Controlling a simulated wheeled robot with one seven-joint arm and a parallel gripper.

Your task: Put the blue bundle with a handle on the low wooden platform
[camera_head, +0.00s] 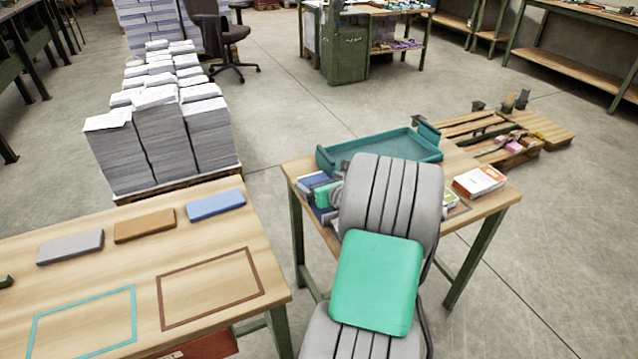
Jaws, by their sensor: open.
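No blue bundle with a clear handle can be made out. A flat blue block (216,205) without a visible handle lies on the left-hand table. A low slatted wooden platform (556,132) is on the floor behind the right-hand table, with small pink and yellow things and dark upright pieces on it. My gripper is not in view.
That table bears a teal tray (385,150) and an orange-and-white box (479,181). Tall paper stacks (160,135) stand at left. Floor (560,260) at right is clear.

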